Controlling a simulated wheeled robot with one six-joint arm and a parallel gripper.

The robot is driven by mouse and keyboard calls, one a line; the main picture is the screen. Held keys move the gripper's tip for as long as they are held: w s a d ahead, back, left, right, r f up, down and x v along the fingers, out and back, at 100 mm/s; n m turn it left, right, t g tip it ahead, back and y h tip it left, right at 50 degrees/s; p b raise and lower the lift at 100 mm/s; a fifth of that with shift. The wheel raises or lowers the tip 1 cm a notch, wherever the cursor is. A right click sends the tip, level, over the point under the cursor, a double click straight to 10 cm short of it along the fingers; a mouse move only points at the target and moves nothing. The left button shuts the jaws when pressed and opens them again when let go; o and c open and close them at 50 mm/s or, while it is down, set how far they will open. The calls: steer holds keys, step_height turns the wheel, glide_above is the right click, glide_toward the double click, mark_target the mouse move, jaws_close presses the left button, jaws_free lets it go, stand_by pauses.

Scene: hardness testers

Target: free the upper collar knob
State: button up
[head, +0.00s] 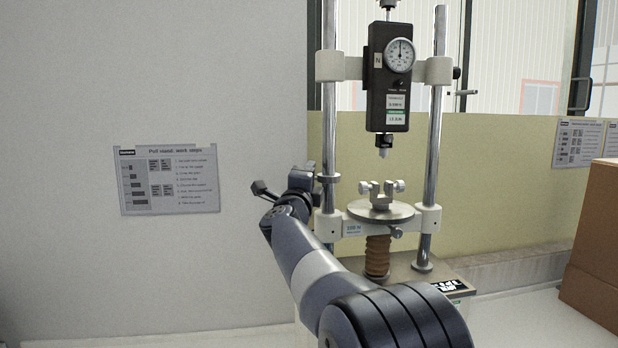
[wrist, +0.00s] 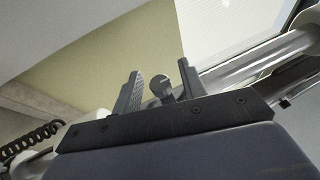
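My gripper (head: 314,181) is beside the left column of the test stand, at the height of a thin collar ring (head: 328,180). The wrist view shows my gripper (wrist: 159,68) open, with a dark knob (wrist: 160,86) with a rounded head between the two fingers. A gap shows on each side of the knob, so the fingers do not appear closed on it. In the head view my gripper hides the knob. Whether this knob belongs to the thin ring is hard to tell.
The stand has two bright columns (head: 436,140), a dark force gauge (head: 390,85) on a crosshead, and a round stage (head: 380,211) with a small clamp. A cardboard box (head: 600,240) is at the right. A work-steps sheet (head: 168,181) hangs at left.

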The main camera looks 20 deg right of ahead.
steer(key=shift+c, duration=0.2)
jaws_close()
steer(key=shift+r+p, duration=0.2)
steer(key=shift+p, duration=0.55)
